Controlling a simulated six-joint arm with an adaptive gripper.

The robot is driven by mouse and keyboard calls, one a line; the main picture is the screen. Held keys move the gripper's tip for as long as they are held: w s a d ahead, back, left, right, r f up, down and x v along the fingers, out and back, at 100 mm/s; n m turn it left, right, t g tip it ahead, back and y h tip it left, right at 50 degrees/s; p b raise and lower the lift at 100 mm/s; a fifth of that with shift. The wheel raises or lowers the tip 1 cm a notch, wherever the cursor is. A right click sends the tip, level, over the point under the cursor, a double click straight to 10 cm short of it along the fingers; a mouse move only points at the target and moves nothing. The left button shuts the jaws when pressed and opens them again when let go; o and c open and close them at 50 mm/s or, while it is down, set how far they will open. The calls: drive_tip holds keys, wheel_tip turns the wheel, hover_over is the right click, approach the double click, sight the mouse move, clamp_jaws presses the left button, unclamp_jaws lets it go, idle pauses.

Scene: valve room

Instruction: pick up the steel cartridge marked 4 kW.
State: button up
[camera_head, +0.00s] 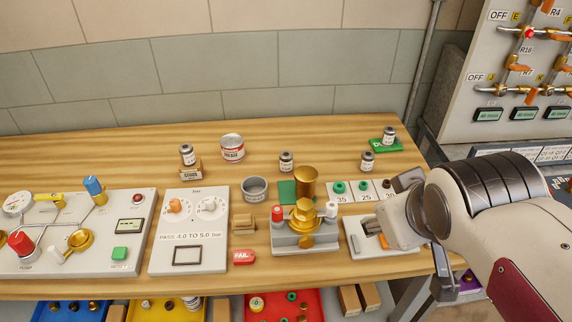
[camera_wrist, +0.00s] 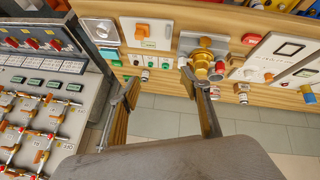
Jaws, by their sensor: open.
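Several small steel cartridges with white labels stand upright on the bench; the markings are too small to read, so I cannot tell which is 4 kW. One (camera_head: 187,155) stands on a wooden block at the left, one (camera_head: 286,161) at the back middle, one (camera_head: 367,162) right of it, and one (camera_head: 389,135) on a green pad at the back right. Small cartridges also show in the wrist view, one near the middle (camera_wrist: 144,75). My gripper (camera_wrist: 160,78) is open and empty, its two fingers apart. In the head view it is over the right of the bench, apart from the cartridges.
A brass and grey press (camera_head: 305,232) stands mid-bench, with a grey bowl (camera_head: 254,189) and a red-labelled can (camera_head: 232,147) behind it. A pressure panel (camera_head: 188,250) and valve board (camera_head: 60,235) fill the left.

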drive_tip(key=w+d+r+n+t, duration=0.3)
drive_tip(key=w+n, duration=0.5)
drive_tip(key=w, duration=0.6)
drive_tip(key=w+r+n+t, duration=0.3)
drive_tip(key=w+r+n, duration=0.35)
drive_tip(key=w, duration=0.75)
drive_tip(key=w+a+f+n+y, duration=0.4)
drive_tip(key=w+n, duration=0.6)
drive_tip(key=n, duration=0.2)
drive_tip(key=n+g+y, duration=0.6)
drive_tip(key=n+y, duration=0.3)
drive_tip(key=n, duration=0.9)
hover_over(286, 162)
drive_tip(key=d, duration=0.3)
wheel_tip(286, 162, down, 19)
drive_tip(key=shift+w+a, duration=0.25)
drive_tip(key=shift+f, duration=1.65)
